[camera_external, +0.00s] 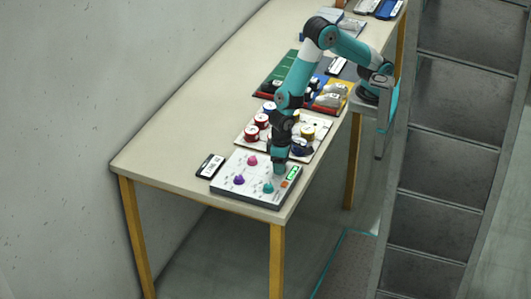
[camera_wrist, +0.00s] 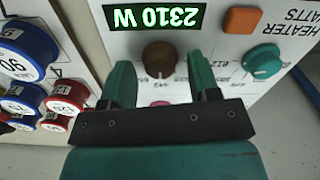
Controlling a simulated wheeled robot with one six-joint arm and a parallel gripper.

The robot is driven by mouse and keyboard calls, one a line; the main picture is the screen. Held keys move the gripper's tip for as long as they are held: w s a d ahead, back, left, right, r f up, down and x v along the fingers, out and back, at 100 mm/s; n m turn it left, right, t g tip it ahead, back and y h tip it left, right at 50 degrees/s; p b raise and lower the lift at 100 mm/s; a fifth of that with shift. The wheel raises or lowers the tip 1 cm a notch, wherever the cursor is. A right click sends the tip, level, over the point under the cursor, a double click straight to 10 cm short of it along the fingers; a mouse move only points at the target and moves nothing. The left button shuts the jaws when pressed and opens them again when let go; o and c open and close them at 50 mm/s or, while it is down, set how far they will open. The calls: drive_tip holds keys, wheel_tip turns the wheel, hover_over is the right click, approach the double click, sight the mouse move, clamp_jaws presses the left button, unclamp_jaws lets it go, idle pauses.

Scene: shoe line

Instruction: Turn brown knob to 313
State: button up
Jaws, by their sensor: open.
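The brown knob (camera_wrist: 160,58) stands on the white control panel (camera_wrist: 222,30) in the wrist view, just below a lit green display (camera_wrist: 155,17) that seems to read 2310 W. My gripper (camera_wrist: 160,64) is open, with one teal finger on each side of the knob and visible gaps between. Whether the fingertips are down at knob height is hard to tell. In the external view my gripper (camera_external: 279,168) points down over the panel (camera_external: 220,189) and hides the brown knob.
A teal knob (camera_wrist: 263,61) and an orange button (camera_wrist: 241,20) are right of the brown knob. Pink (camera_external: 252,160) and purple (camera_external: 238,179) knobs share the panel. Spools (camera_wrist: 24,50) stand close on the left in the wrist view. A small labelled device (camera_external: 210,166) lies beside the panel.

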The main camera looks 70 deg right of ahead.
drive_tip(key=c, duration=0.9)
drive_tip(key=shift+c, duration=0.2)
drive_tip(key=shift+n, duration=0.3)
drive_tip(key=n, duration=0.3)
drive_tip(key=shift+n, duration=2)
drive_tip(key=o, duration=0.9)
